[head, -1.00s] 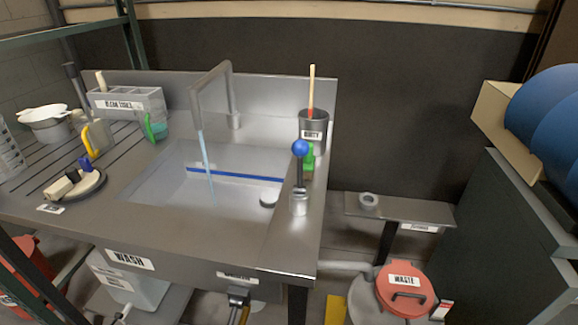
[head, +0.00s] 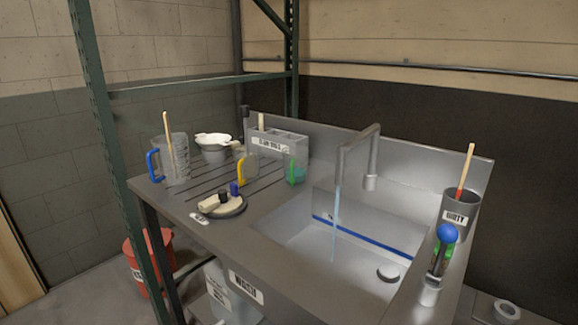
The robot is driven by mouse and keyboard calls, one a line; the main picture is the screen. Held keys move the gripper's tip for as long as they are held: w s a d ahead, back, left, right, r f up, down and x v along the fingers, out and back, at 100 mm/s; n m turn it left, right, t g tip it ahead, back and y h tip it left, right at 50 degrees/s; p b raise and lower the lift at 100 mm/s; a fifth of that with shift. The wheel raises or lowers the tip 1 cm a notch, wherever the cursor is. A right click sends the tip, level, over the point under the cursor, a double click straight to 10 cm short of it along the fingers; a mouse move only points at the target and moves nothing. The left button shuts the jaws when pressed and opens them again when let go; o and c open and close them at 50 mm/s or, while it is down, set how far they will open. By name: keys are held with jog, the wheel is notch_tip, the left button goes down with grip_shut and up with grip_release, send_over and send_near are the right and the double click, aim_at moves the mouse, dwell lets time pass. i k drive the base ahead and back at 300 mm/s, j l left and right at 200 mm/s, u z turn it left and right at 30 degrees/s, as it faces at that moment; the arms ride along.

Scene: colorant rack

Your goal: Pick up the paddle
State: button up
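A pale wooden stick, which may be a paddle handle (head: 169,130), leans upright in a clear jug (head: 180,160) with a blue handle at the left of the counter. Its lower end is hard to make out inside the jug. A second wooden stick (head: 467,166), red lower down, stands in a grey cup (head: 458,208) labelled DIRTY at the right. Its lower end is hidden in the cup. I cannot tell which stick is the paddle. My gripper is not in view.
A metal sink (head: 330,262) has a faucet (head: 345,160) running water. A round dark tray (head: 238,207) with small items, a grey caddy (head: 290,141), a white bowl (head: 212,139) and a blue-topped tool (head: 446,234) crowd the counter. A green rack post (head: 103,130) stands before its left end.

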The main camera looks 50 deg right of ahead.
aim_at(244, 114)
jog(key=i+z, duration=0.35)
jog(key=i+j+z, duration=0.15)
jog(key=i+z, duration=0.2)
jog(key=i+j+z, duration=0.25)
jog(key=i+z, duration=0.15)
